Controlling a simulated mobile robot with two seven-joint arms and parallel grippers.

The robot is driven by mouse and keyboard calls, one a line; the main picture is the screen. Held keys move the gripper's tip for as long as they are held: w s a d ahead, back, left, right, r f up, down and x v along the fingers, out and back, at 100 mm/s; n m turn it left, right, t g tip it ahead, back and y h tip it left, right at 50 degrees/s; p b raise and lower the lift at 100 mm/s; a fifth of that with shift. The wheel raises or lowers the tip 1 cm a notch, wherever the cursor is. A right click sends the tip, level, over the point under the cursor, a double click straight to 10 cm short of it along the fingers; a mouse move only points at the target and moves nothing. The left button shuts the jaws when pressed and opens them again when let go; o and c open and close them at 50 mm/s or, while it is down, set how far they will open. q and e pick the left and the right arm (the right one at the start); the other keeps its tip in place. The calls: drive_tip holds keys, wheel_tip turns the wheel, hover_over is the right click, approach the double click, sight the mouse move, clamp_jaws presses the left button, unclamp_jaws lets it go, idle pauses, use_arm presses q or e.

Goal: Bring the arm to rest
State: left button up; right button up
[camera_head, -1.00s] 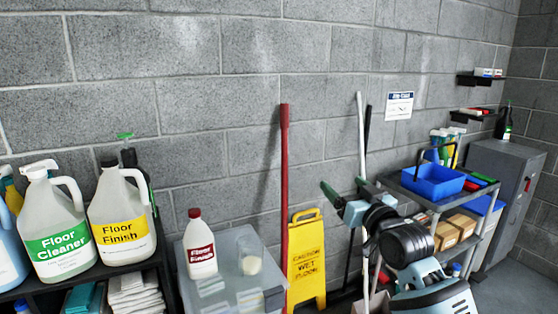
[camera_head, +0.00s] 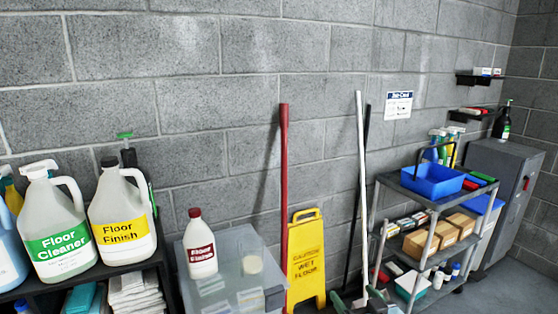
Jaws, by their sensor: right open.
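My right gripper (camera_head: 358,300) shows only in part at the bottom edge of the head view, right of the yellow wet floor sign. Its two green-tipped fingers are apart, and I see nothing between them. The rest of my right arm is mostly below the frame. My left gripper is not in view.
A wet floor sign (camera_head: 306,262), a red pole (camera_head: 284,200) and a white pole (camera_head: 361,180) stand by the wall. A grey cart (camera_head: 437,203) holds a blue bin (camera_head: 433,181) and boxes. A clear bin (camera_head: 230,252) with a white bottle (camera_head: 201,245) on it stands left.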

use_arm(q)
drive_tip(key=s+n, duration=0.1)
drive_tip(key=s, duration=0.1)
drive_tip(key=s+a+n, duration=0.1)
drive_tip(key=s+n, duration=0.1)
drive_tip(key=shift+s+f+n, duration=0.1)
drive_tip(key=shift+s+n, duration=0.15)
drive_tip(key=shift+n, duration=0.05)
use_arm(e)
drive_tip(key=s+d+f+g, duration=0.1)
drive_tip(key=s+f+g, duration=0.1)
drive_tip(key=s+f, duration=0.5)
drive_tip(key=s+d+f+g+h, duration=0.1)
drive_tip(key=s+f+g, duration=0.1)
drive_tip(key=s+f, duration=0.6)
drive_tip(key=s+f+g+h, duration=0.1)
drive_tip(key=s+f, duration=0.7)
drive_tip(key=s, duration=0.9)
drive_tip(key=shift+d+g, duration=0.4)
drive_tip(key=shift+f, duration=0.1)
